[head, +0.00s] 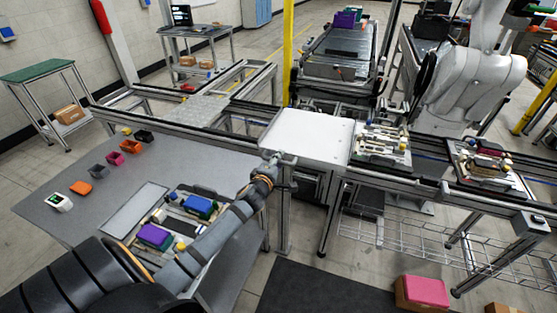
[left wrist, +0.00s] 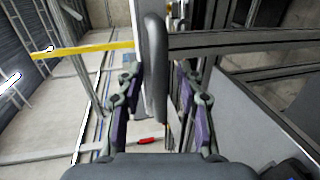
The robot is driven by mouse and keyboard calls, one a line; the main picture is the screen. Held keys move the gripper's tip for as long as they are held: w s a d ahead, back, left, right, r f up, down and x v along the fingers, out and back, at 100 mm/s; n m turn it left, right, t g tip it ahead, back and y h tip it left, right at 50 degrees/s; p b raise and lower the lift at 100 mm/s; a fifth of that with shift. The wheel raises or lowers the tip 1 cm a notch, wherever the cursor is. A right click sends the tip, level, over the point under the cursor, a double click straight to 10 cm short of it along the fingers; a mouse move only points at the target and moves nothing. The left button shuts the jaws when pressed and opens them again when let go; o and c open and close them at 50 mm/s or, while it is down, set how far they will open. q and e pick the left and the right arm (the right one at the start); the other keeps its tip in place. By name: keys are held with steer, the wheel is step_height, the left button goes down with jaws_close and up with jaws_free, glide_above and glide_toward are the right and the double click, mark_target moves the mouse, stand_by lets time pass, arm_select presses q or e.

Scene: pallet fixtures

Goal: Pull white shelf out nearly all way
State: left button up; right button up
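The white shelf (head: 308,136) is a flat white panel in the middle of the head view, level with the rail frame. In the left wrist view a grey curved handle (left wrist: 154,60) stands upright in front of a pale panel edge. My left gripper (head: 281,160) is at the shelf's near left edge. In the left wrist view its purple-padded fingers (left wrist: 156,95) stand on either side of the handle, apart, with gaps visible on both sides. Contact at the handle's lower end cannot be told. My right gripper is not in view.
A grey table (head: 85,195) on the left holds several small bins and a fixture tray (head: 175,222) with coloured blocks. Two more loaded fixtures sit on the rails right of the shelf. A dark mat (head: 325,290) covers floor in front, with a pink-topped box (head: 427,291) beside it.

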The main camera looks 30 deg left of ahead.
arm_select(q)
steer(key=c, duration=0.6)
jaws_close()
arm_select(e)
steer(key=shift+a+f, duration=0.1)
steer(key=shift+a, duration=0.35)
